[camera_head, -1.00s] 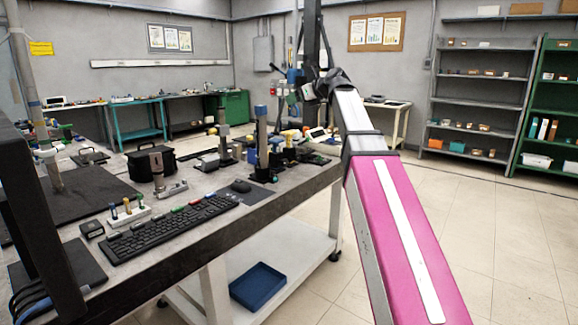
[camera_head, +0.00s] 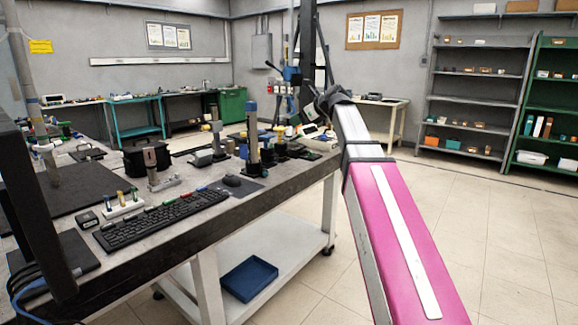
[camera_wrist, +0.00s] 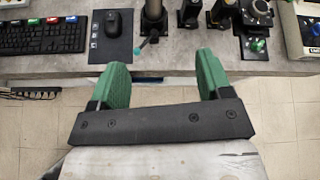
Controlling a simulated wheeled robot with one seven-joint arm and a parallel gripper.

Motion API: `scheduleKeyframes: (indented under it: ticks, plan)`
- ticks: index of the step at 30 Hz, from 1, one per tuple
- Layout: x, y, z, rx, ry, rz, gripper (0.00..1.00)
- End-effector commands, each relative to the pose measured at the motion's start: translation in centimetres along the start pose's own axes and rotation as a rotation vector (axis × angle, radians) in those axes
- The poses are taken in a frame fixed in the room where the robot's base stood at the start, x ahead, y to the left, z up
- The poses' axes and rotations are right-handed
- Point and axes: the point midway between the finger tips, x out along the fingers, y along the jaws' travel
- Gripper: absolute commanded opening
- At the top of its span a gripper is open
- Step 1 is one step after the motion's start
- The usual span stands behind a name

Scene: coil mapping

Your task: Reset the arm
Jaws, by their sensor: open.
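My gripper (camera_wrist: 161,82) shows in the wrist view with two green fingers set wide apart and nothing between them. It is in front of the workbench's front edge (camera_wrist: 160,72), over the floor. In the head view my pink and silver arm reaches up from the lower right, and its far end is at the bench's right end. The gripper's fingers cannot be made out in the head view.
The workbench holds a black keyboard (camera_head: 160,220), a mouse (camera_head: 232,181) and a post with a blue top (camera_head: 252,140). A blue bin (camera_head: 249,279) sits on the white lower shelf. Shelves (camera_head: 474,98) stand at the right. The floor between is clear.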

Motion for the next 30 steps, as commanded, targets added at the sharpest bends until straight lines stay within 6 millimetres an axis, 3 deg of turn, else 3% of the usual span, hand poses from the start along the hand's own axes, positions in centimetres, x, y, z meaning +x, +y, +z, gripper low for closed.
scheduleKeyframes:
  ticks: [8, 17, 23, 30]
  plan:
    - [2.7, 1.9, -9.0, -0.237, 0.136, 0.025, 0.72]
    - [5.5, 6.2, -23.3, -0.655, 0.342, 0.16, 0.72]
    - [6.0, 9.8, -32.2, -0.936, 0.449, 0.316, 0.72]
    - [5.2, 14.9, -42.0, -1.261, 0.519, 0.568, 0.72]
